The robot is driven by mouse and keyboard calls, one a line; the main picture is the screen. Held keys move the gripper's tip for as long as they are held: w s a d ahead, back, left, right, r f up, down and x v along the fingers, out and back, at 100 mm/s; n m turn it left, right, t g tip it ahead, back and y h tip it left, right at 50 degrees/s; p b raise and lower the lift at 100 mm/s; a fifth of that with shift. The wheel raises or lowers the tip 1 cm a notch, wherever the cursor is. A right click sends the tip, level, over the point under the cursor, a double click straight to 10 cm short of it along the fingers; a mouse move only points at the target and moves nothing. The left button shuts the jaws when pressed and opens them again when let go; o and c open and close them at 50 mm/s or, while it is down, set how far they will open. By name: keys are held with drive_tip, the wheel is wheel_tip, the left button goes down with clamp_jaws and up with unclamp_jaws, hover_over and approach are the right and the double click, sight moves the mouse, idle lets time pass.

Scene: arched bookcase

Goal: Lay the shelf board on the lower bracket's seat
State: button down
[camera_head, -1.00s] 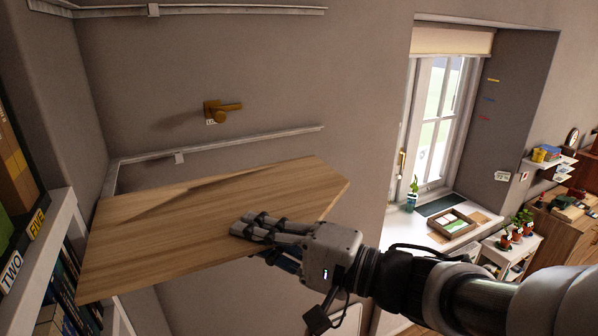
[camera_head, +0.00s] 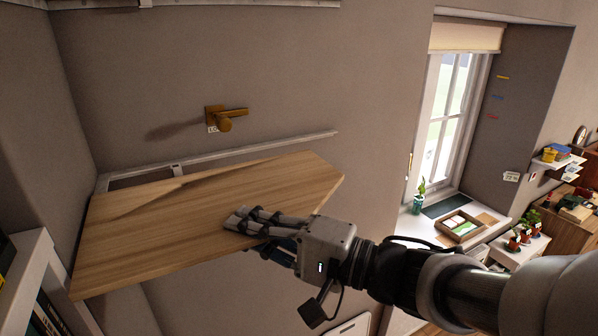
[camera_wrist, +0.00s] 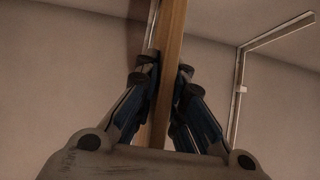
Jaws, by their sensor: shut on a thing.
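The shelf board (camera_head: 165,235) is a wide light-wood plank, roughly flat and slightly tilted in the head view. My gripper (camera_head: 240,222) is shut on its right front edge. In the wrist view the board (camera_wrist: 172,35) stands edge-on between my fingers (camera_wrist: 167,70). The lower bracket (camera_head: 270,147) is a pale rail along the wall, turning forward at the left corner. The board's back edge lies just below and in front of it in the picture. The board hides part of the bracket's left arm. I cannot tell whether they touch.
The upper bracket (camera_head: 240,3) runs along the top of the head view. A brass-coloured wall fitting (camera_head: 225,118) sticks out between the brackets. A white bookcase side (camera_head: 25,275) stands close at left. A window sill with a tray (camera_head: 459,225) is at right.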

sight(228, 187)
drive_tip(key=shift+r+p, duration=0.15)
drive_tip(key=shift+p, duration=0.6)
drive_tip(key=shift+w+a+p, duration=0.25)
drive_tip(key=shift+w+a, duration=0.25)
drive_tip(key=shift+w, duration=0.35)
drive_tip(key=shift+w+a+p, duration=0.25)
drive_tip(key=shift+w+a, duration=0.25)
drive_tip(key=shift+w, duration=0.3)
drive_tip(key=shift+w+a+p, duration=0.25)
drive_tip(key=shift+w+a, duration=0.25)
drive_tip(key=shift+w, duration=0.35)
drive_tip(key=shift+p, duration=1.4)
drive_tip(key=shift+w+a, duration=0.1)
drive_tip(key=shift+w+a, duration=0.15)
drive_tip(key=shift+w, duration=0.15)
drive_tip(key=shift+w+a+p, duration=0.45)
drive_tip(key=shift+w, duration=0.25)
drive_tip(key=shift+w+a+p, duration=0.4)
drive_tip(key=shift+w, duration=0.3)
drive_tip(key=shift+w+a+p, duration=0.45)
drive_tip(key=shift+w, duration=0.25)
drive_tip(key=c, duration=2.2)
unclamp_jaws()
drive_tip(key=o, duration=0.6)
drive_tip(key=shift+f, duration=0.2)
